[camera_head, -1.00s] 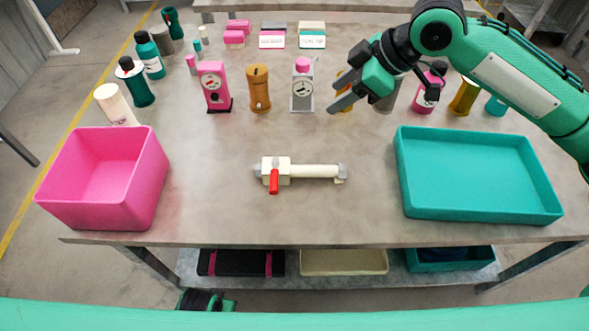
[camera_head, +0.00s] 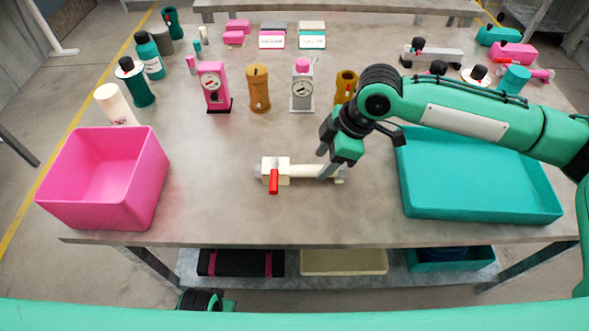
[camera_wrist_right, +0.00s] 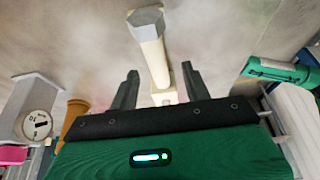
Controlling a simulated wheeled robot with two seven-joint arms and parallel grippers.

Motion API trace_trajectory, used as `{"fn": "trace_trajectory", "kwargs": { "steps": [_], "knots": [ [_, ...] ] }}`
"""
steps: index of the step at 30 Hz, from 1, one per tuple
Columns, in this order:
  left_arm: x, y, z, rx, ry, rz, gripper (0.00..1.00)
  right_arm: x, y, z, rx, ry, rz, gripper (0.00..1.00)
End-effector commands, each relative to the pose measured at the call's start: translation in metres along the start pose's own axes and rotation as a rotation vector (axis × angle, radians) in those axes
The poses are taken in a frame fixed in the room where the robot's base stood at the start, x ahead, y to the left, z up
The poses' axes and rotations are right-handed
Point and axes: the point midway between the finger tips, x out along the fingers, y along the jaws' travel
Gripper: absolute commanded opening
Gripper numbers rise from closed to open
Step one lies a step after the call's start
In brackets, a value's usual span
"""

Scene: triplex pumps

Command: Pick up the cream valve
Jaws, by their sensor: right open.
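The cream valve (camera_head: 305,171) lies on the table, with a boxy body, a red handle (camera_head: 273,181) and a pipe pointing right. My right gripper (camera_head: 328,172) is open at the right part of the pipe and partly hides it. In the right wrist view, the cream pipe (camera_wrist_right: 153,48) with its grey end shows between the two spread fingers of my right gripper (camera_wrist_right: 160,82). I cannot tell whether the fingers are level with the pipe or above it. My left gripper does not show.
A pink bin (camera_head: 105,182) stands at the left and a teal tray (camera_head: 480,190) at the right, partly under my right arm. A pink gauge (camera_head: 213,87), an orange cylinder (camera_head: 258,89) and a grey gauge (camera_head: 302,88) stand behind.

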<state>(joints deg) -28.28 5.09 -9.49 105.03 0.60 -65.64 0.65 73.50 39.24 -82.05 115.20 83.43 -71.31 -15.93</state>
Motion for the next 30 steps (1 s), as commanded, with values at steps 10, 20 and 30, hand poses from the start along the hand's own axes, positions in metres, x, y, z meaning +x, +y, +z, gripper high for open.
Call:
{"fn": "trace_trajectory", "kwargs": {
  "steps": [10,20,30],
  "knots": [
    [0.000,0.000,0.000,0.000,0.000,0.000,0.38,0.041,0.004,0.000,-0.001,-0.001,0.000,0.48],
    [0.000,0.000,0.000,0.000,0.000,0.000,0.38,0.041,0.004,0.000,0.000,0.000,0.000,0.25],
    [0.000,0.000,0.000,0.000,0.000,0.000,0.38,0.040,0.004,0.000,-0.001,0.001,0.002,0.00]
  ]
}}
